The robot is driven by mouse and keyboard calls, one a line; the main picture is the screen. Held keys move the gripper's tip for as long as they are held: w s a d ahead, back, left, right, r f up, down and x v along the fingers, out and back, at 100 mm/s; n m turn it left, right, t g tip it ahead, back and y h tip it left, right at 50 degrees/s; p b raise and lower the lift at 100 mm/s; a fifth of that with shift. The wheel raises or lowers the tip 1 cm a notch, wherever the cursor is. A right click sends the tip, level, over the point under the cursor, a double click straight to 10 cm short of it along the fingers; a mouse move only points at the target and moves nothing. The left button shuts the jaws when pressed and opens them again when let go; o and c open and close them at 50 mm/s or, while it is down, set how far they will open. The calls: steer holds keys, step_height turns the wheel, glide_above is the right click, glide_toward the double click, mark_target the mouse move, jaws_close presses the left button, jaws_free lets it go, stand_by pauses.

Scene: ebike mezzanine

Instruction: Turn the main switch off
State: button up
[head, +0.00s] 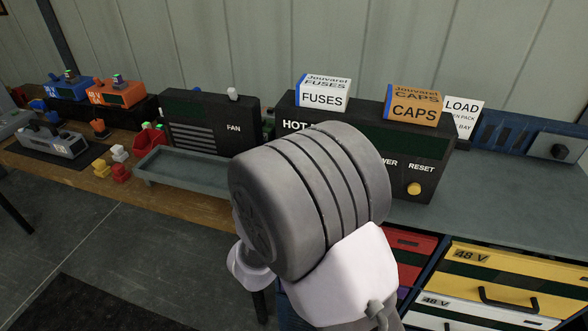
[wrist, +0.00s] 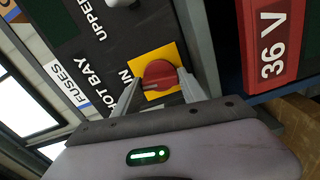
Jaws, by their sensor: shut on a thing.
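The main switch is a round red knob (wrist: 158,74) on a square yellow plate, set in the dark face of the HOT BAY unit. In the wrist view my gripper (wrist: 160,84) has one finger on each side of the knob and is shut on it. In the head view the dark HOT BAY unit (head: 440,165) stands on the bench, but my own arm hides the switch and my gripper.
A FUSES box (head: 322,97) and a CAPS box (head: 412,106) stand on the unit. A yellow RESET button (head: 414,189) is at its right. A FAN unit (head: 212,124) and a grey tray (head: 190,172) lie left. Drawers, one yellow (head: 515,268), sit below right.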

steer(key=shift+n+p, duration=0.4)
steer(key=shift+n, duration=0.4)
steer(key=o, duration=1.4)
steer(key=shift+c, duration=0.2)
steer(key=shift+s, duration=0.1)
steer(key=p+v, duration=0.2)
steer(key=v, duration=1.5)
steer(key=shift+s+a, duration=0.1)
